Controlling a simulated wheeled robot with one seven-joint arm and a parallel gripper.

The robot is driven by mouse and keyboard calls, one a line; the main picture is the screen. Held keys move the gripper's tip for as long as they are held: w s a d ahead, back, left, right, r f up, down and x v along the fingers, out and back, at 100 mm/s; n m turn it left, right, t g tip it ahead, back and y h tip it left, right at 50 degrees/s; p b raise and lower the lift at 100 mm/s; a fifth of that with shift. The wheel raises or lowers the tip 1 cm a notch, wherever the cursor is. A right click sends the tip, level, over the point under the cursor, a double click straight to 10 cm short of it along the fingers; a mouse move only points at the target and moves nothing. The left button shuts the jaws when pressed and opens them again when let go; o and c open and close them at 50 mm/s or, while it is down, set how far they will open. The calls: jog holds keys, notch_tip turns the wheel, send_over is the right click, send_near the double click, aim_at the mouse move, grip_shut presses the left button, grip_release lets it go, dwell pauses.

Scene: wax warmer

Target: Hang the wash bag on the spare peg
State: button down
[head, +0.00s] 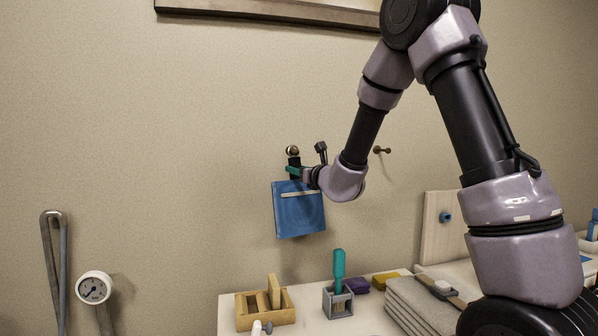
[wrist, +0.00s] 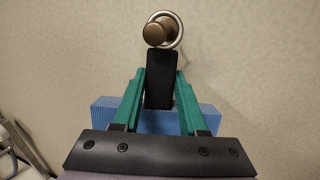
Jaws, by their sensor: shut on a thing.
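The blue wash bag (head: 299,210) hangs below my gripper (head: 297,171), close to the wall, slightly tilted. My gripper's teal fingers are shut on the bag's black tab (wrist: 159,80). A pale metal ring (wrist: 179,40) tops the tab. In the wrist view the ring encircles a brown wooden peg (wrist: 156,35), whose near end overlaps the ring's lower left. That peg shows in the head view (head: 292,151) just above the gripper. A second peg (head: 381,150), to the right, looks bare. How deep the ring sits on the peg is hard to tell.
Below, a counter holds a wooden box (head: 265,309), a grey holder with a teal-handled tool (head: 338,290), folded towels (head: 425,305) and a pale upright board (head: 437,225). A gauge (head: 93,288) and metal pipes (head: 54,260) are at left. Wall around the bag is clear.

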jog(key=shift+w+f, duration=0.3)
jog(key=shift+f, duration=0.05)
dwell(0.4)
jog(key=shift+c, duration=1.8)
grip_release()
jog(key=shift+s, duration=0.1)
jog(key=shift+v, duration=2.1)
jog(key=shift+d, duration=0.1)
